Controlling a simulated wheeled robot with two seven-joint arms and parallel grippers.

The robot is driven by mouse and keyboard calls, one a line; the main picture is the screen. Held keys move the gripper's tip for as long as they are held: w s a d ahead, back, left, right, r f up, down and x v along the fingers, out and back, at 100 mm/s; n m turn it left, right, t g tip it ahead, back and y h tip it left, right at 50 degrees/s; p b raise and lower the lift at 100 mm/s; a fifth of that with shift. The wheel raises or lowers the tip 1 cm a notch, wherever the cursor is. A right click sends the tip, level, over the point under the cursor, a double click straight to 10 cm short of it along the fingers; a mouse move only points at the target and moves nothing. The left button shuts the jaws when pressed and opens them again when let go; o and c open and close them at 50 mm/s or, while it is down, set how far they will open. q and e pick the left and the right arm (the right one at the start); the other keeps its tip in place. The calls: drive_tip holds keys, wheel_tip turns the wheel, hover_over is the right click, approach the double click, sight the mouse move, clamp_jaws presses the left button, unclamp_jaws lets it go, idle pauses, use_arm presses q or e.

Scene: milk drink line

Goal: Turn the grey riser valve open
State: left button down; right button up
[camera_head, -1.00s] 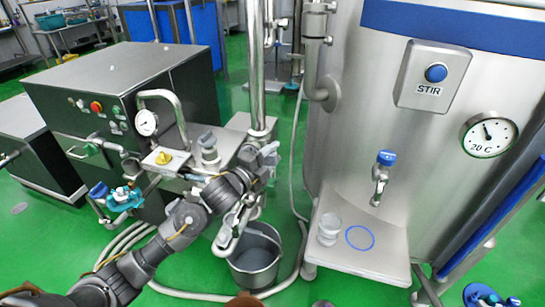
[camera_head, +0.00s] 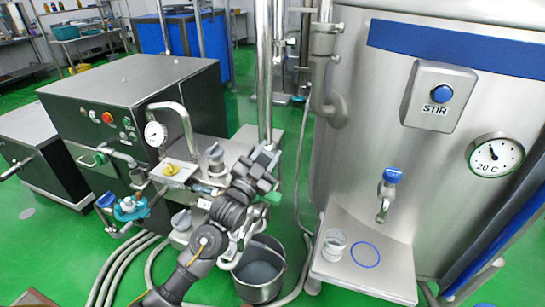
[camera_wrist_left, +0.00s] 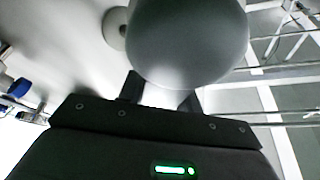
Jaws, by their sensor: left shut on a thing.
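My left gripper (camera_head: 266,158) is at the vertical steel riser pipe (camera_head: 264,70), between the dark cabinet and the big tank. In the left wrist view, a large smooth grey rounded part, which I take as the grey riser valve (camera_wrist_left: 187,40), fills the top middle. My two dark fingers (camera_wrist_left: 162,92) reach up to it and are shut on it. In the head view my gripper and wrist cover most of the valve, so its handle angle cannot be read. My right gripper is not in view.
A grey bucket (camera_head: 259,275) stands on the green floor below my arm. A dark cabinet (camera_head: 130,85) with a gauge (camera_head: 155,134) stands left.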

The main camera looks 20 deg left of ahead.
use_arm(q)
drive_tip(key=n, duration=0.1)
drive_tip(key=a+n+y, duration=0.1)
drive_tip(key=n, duration=0.1)
drive_tip(key=n+t+y, duration=0.1)
drive_tip(key=shift+a+r+n+p, duration=0.3)
drive_tip(key=shift+a+r+n, duration=0.05)
drive_tip(key=shift+a+n, duration=0.05)
drive_tip(key=shift+w+a+n+y, duration=0.1)
drive_tip(key=shift+a+n+y, duration=0.35)
drive_tip(key=shift+n, duration=0.5)
drive_tip(key=shift+a+n+y, duration=0.25)
drive_tip(key=shift+n+y, duration=0.3)
drive_tip(key=shift+n, duration=0.4)
drive_tip(key=c, duration=1)
unclamp_jaws()
drive_tip(key=shift+a, duration=0.1)
drive_tip(key=shift+o, duration=0.2)
